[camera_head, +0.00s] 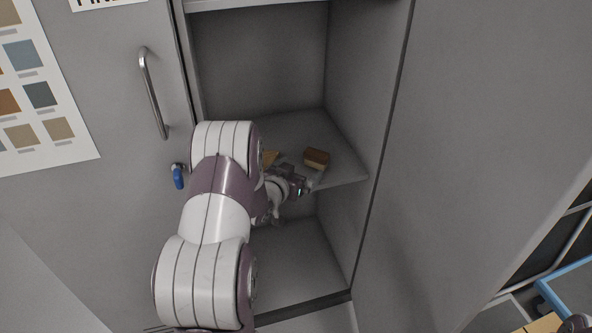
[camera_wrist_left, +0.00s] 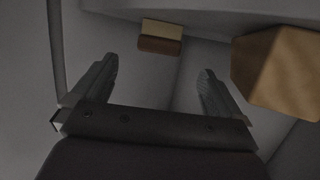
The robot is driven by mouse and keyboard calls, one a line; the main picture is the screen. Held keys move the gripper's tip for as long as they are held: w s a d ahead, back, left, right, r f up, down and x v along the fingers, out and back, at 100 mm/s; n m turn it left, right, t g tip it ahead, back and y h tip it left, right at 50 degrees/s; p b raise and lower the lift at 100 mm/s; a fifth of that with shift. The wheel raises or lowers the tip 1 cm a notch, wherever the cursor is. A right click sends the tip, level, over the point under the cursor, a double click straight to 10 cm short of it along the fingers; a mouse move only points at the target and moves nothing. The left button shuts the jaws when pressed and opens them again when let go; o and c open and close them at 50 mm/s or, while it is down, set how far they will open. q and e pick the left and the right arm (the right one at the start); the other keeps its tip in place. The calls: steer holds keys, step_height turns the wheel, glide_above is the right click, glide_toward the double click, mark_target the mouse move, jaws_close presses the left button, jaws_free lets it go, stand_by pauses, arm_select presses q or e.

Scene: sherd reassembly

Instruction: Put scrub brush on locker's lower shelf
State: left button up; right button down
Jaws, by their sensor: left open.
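A small two-tone block, tan and brown, which looks like the scrub brush (camera_head: 316,158), lies on a grey shelf (camera_head: 345,170) inside the open locker (camera_head: 370,90). In the left wrist view the brush (camera_wrist_left: 160,38) shows beyond the fingertips, apart from them. My left gripper (camera_head: 304,186) is at the shelf's front edge, in front of the brush. In the left wrist view its fingers (camera_wrist_left: 157,78) are spread with nothing between them.
The compartment below (camera_head: 300,262) looks empty. A locker door with a handle (camera_head: 152,92) is at left.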

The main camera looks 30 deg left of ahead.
arm_select(q)
steer(key=s+d+g, duration=0.6)
steer(key=s+d, duration=0.4)
steer(key=s, duration=0.2)
steer(key=s+d+r+m+g+h, duration=0.1)
steer(key=s+d+g, duration=0.6)
steer(key=s, duration=0.5)
steer(key=d, duration=0.2)
steer(key=shift+s+d+r, duration=0.15)
steer(key=shift+s+d, duration=0.05)
steer(key=shift+d, duration=0.15)
steer(key=shift+r, duration=0.1)
